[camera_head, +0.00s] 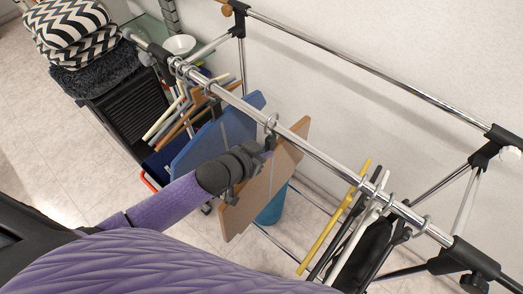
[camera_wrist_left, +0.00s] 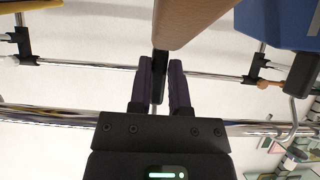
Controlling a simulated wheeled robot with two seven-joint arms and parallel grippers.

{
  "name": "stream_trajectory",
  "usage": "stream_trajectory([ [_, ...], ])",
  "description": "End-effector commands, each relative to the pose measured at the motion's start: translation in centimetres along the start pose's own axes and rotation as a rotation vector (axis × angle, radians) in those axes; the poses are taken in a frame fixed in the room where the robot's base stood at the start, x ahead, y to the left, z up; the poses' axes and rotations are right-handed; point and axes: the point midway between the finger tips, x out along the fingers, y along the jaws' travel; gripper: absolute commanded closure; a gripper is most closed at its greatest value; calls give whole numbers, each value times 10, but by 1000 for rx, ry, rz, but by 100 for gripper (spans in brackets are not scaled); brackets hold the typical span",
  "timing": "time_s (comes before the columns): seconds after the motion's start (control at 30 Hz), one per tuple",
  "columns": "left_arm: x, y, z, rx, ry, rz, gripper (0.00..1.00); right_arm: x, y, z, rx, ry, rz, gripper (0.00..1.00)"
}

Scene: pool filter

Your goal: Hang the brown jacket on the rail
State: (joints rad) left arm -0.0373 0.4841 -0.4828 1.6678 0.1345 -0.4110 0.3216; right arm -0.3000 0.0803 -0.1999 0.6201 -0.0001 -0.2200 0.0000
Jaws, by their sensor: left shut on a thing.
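The brown jacket (camera_head: 250,205) is a flat, stiff-looking tan panel hanging tilted below the front chrome rail (camera_head: 325,159). A metal hook (camera_head: 271,124) shows at the rail just above it; I cannot tell whether it bears the weight. My left gripper (camera_head: 264,150) is at the panel's upper part, just under the rail. In the left wrist view the purple fingers (camera_wrist_left: 161,88) are shut on a dark piece at the end of the brown jacket (camera_wrist_left: 190,20). My right gripper is not in view.
A blue garment (camera_head: 190,150) and several thin hangers hang left of the jacket. More hangers and a black garment (camera_head: 365,255) hang at the right. A second rail (camera_head: 365,68) runs behind, near the wall. Patterned cushions (camera_head: 70,30) sit at the far left. Rail between jacket and right-hand hangers is bare.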

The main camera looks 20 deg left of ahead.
Motion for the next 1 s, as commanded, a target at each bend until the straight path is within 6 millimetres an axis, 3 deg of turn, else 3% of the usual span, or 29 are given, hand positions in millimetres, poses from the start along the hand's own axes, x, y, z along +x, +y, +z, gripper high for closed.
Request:
stream_trajectory([
  [1.0, 12, 0, 8, 0, 3, 0, 100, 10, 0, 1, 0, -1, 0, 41],
])
